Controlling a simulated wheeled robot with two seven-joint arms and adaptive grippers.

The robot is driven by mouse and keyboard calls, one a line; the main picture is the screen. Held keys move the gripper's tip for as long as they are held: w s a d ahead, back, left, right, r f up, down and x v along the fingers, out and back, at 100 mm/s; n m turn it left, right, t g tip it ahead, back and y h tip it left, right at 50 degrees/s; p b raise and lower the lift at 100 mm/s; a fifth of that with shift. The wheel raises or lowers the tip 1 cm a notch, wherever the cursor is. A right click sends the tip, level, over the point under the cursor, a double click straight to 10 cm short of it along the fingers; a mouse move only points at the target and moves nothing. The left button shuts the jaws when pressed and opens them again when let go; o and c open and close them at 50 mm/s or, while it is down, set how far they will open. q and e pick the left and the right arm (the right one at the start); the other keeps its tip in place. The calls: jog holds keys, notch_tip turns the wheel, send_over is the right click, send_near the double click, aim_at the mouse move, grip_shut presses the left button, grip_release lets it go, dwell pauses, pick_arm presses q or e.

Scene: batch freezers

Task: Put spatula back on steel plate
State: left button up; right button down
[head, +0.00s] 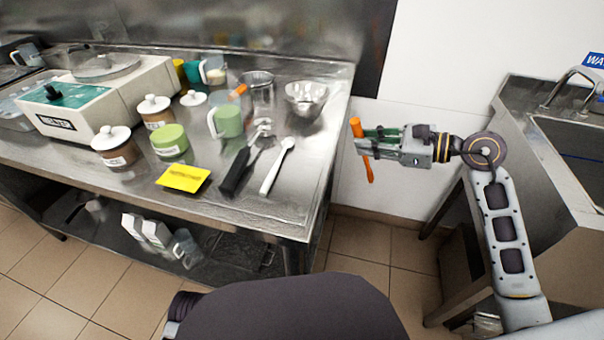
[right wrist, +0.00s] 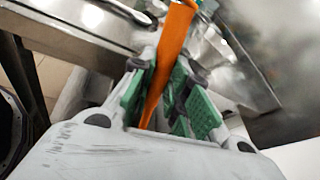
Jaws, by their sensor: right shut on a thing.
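My right gripper (head: 372,143) is shut on an orange spatula (head: 357,130) and holds it up, roughly upright and slightly tilted. It is in the air, to the right of the steel table and apart from it. In the right wrist view the orange spatula (right wrist: 172,50) runs between the green finger pads, and its upper end is cut off by the frame. The steel surface I can make out is the tabletop (head: 262,212); I cannot tell a separate steel plate on it. My left gripper is not in view.
On the table are a steel bowl (head: 306,98), a green mug (head: 227,120), a white spoon (head: 277,166), a black-handled tool (head: 236,170), a yellow card (head: 183,177) and lidded jars (head: 115,146). The right front of the table is clear. A sink counter (head: 545,150) stands right.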

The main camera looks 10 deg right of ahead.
aim_at(367, 167)
jog(key=shift+s+f, duration=0.35)
jog(key=shift+f, duration=0.7)
jog(key=shift+s+f, duration=0.35)
jog(key=shift+f, duration=0.65)
jog(key=shift+s+f, duration=0.35)
jog(key=shift+f, duration=0.7)
